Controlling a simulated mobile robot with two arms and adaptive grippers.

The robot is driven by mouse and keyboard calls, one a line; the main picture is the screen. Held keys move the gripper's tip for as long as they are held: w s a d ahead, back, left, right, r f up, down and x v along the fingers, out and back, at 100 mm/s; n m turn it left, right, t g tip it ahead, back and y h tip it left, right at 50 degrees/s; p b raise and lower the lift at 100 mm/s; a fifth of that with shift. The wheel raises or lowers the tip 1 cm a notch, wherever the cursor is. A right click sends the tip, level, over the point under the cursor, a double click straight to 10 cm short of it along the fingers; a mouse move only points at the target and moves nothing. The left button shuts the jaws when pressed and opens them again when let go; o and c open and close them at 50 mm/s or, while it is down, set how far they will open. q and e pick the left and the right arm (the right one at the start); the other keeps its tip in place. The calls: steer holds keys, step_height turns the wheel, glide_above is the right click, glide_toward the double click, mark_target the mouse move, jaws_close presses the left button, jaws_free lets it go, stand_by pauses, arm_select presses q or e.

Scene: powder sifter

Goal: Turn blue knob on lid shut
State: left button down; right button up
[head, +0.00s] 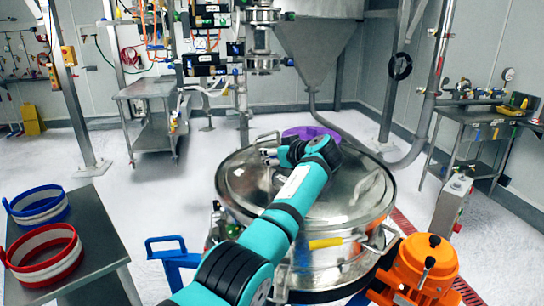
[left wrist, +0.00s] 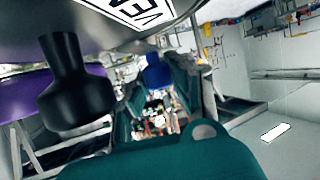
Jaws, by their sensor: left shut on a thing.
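The round steel sifter lid (head: 350,190) fills the middle of the head view. My left arm reaches over it, and my left gripper (head: 268,156) is low at the lid's far left part. In the left wrist view, the blue knob (left wrist: 158,75) shows between the fingers of the left gripper (left wrist: 159,86), which is shut on it. The knob is hidden behind the gripper and arm in the head view. My right gripper is in neither view.
A purple part (head: 305,133) sits at the lid's far edge. A black knob (left wrist: 70,85) stands close in the left wrist view. An orange motor (head: 425,265) is at the right front. Blue (head: 38,205) and red (head: 42,255) rings rest on the left table.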

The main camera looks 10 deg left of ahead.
arm_select(q)
steer(key=c, duration=1.1)
jaws_free()
steer(key=shift+f, duration=0.1)
step_height(320, 180, up, 10)
steer(key=shift+r, duration=0.1)
steer(key=shift+d, duration=0.1)
